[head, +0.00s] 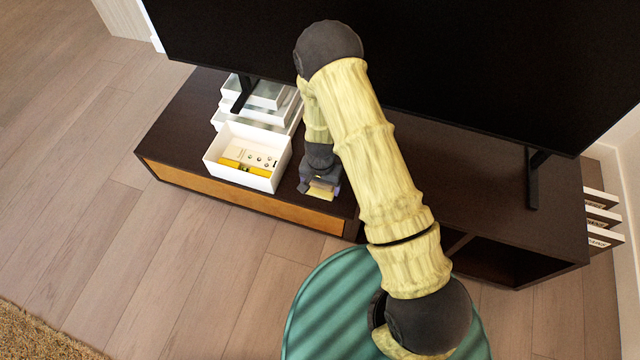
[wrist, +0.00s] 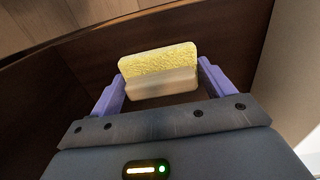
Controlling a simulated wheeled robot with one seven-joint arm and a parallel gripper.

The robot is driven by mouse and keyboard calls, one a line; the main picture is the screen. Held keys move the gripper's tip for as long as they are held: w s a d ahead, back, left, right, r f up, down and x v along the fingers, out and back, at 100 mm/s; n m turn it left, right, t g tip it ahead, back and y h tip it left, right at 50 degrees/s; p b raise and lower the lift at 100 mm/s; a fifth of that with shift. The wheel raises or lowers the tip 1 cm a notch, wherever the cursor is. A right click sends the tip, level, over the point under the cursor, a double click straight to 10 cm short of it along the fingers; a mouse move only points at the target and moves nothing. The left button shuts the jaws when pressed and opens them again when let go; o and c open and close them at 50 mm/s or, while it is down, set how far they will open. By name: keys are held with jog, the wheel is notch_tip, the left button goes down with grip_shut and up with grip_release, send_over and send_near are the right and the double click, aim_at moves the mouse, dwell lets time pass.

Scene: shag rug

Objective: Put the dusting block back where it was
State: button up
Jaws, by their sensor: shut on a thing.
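The dusting block (wrist: 158,70) has a yellow rough face and a pale, smooth lower part. It sits between the two purple fingers of my gripper (wrist: 161,84) in the wrist view, which is shut on it. In the head view the block (head: 319,190) shows as a small yellow patch at the tip of my gripper (head: 320,184), over the dark cabinet top near its front edge, just right of the white box. I cannot tell whether the block touches the cabinet top.
The open white box (head: 248,156) holds yellow and white items. White stacked trays (head: 262,95) stand behind it. A large black screen (head: 450,70) stands along the back of the dark cabinet (head: 470,180). The cabinet top right of my arm is mostly clear.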

jog(key=o, duration=1.1)
jog(key=shift+d, duration=0.1)
notch_tip(320, 180, up, 12)
jog(key=p, duration=0.6)
jog(key=shift+r, duration=0.1)
jog(key=s+d+r+n+t, duration=0.1)
jog(key=s+d+r, duration=0.15)
jog(key=r, duration=0.55)
jog(key=s+d+r+n, duration=0.1)
jog(key=d+r, duration=0.3)
jog(key=r, duration=0.3)
jog(key=s+d+r+n+t, duration=0.1)
jog(key=s+d+r+n, duration=0.1)
jog(key=s+d+r, duration=0.4)
notch_tip(320, 180, up, 4)
jog(key=s, duration=0.3)
jog(key=shift+d+t, duration=0.3)
jog(key=shift+d, duration=0.1)
jog(key=shift+r, duration=0.25)
